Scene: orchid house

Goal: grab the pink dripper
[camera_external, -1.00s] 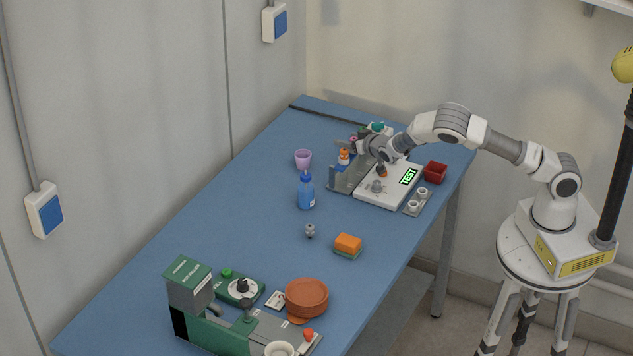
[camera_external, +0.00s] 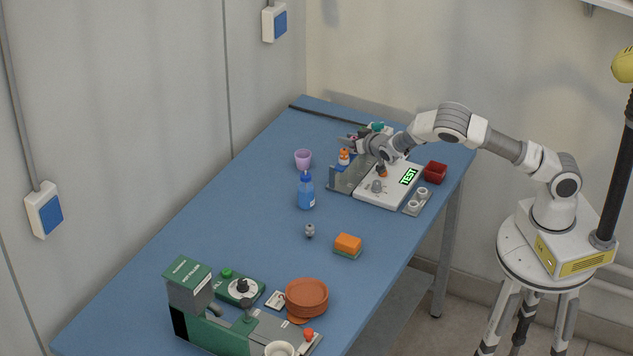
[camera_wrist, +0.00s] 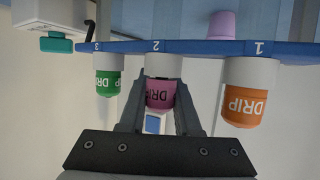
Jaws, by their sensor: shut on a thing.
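The pink dripper (camera_wrist: 159,95) has a white upper part and dark lettering, and hangs upside down in the wrist view below the blue rack (camera_wrist: 196,47) at the place marked 2. My gripper (camera_wrist: 160,100) is shut on it, with a finger on each side. In the external view my gripper (camera_external: 360,146) reaches to the rack at the far end of the table, and the pink dripper is too small to make out clearly there. The green dripper (camera_wrist: 107,82) is at place 3 and the orange dripper (camera_wrist: 245,100) at place 1, close beside my fingers.
A white device with a TEST display (camera_external: 408,177) stands in front of the rack. A red box (camera_external: 435,172), a purple cup (camera_external: 303,159) and a blue bottle (camera_external: 306,191) are nearby. The middle of the blue table (camera_external: 245,215) is mostly clear.

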